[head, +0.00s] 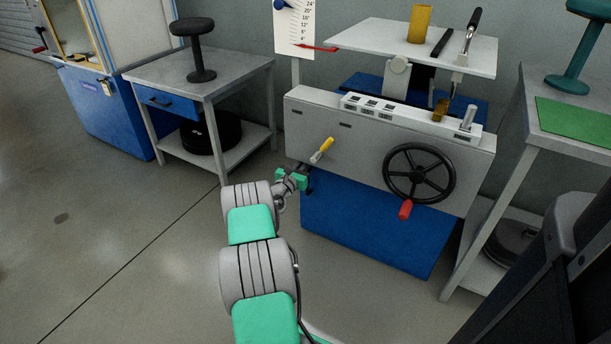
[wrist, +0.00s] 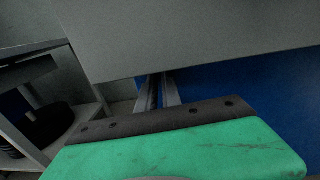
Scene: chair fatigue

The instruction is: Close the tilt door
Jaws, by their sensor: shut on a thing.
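A bench machine has a wide grey front panel (head: 335,150) above a blue base (head: 365,225). I cannot tell for certain which part is the tilt door. The panel carries a yellow-handled lever (head: 322,150) and a black handwheel (head: 419,173) with a red knob. My gripper (head: 304,181) is at the panel's lower left, below the lever. In the wrist view, the panel (wrist: 190,35) fills the top and its lower edge crosses just above my fingers (wrist: 159,92). The fingers stand close together, and their tips and what they hold are hidden at that edge.
A grey table (head: 215,73) with a black stool stands left of the machine. Another table (head: 530,75) with a green mat is at the right. A raised white plate (head: 375,36) with tools sits over the machine. Floor (head: 130,230) at left is clear.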

